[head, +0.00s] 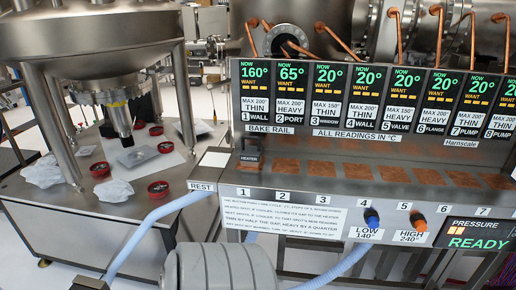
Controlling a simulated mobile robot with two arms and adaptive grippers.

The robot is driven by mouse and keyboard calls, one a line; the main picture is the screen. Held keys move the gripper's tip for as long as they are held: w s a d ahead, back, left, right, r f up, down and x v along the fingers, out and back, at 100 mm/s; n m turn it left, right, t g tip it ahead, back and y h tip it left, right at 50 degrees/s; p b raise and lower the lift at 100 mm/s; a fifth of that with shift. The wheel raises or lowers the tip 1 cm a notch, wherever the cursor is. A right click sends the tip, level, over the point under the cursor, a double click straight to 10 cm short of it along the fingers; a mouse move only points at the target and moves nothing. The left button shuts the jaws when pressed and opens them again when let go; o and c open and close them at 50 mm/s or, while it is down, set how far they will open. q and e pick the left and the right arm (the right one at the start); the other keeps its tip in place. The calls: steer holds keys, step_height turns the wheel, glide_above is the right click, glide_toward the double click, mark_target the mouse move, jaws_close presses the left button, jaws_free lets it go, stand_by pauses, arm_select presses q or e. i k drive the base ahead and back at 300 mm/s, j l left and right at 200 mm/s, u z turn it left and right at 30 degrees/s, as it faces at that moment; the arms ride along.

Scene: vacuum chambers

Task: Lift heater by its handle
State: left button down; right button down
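The heater (250,157) is a small dark block with a "HEATER" label, on the copper-patched shelf of the bake rail (340,172). It stands at the left end, above the number 1. Its handle cannot be made out clearly at this size. Neither of my grippers shows in the head view. A rounded grey ribbed part (222,268) fills the bottom centre; I cannot tell which part it is.
Display panels (372,100) stand behind the shelf. A blue knob (371,217), an orange knob (420,222) and a pale blue hose (150,222) are in front. The left steel table (115,205) holds red round parts and white wraps. A REST plate (202,186) adjoins the shelf.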

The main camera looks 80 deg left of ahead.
mark_target(250, 156)
steer(key=u, duration=2.45)
